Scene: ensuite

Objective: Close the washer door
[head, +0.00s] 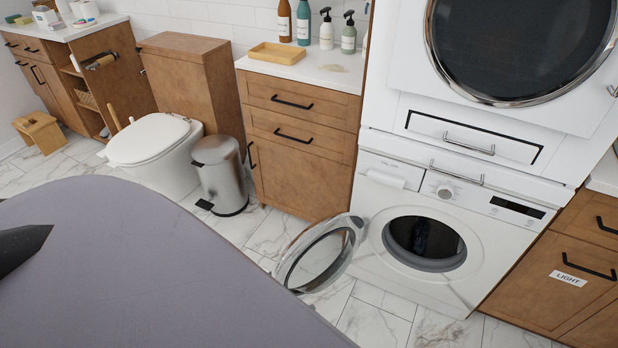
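The washer (457,225) is white and stands low on the right, under a second white machine. Its round door (321,255), a glass disc with a silver rim, is open and swung out to the left on its hinge side. The dark drum opening (424,243) shows uncovered. My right gripper is not in view.
A wooden cabinet (300,165) stands left of the washer, with a metal bin (220,178) and toilet (150,140) beyond. Another cabinet (565,275) stands right. Marble floor (376,325) is clear before the washer.

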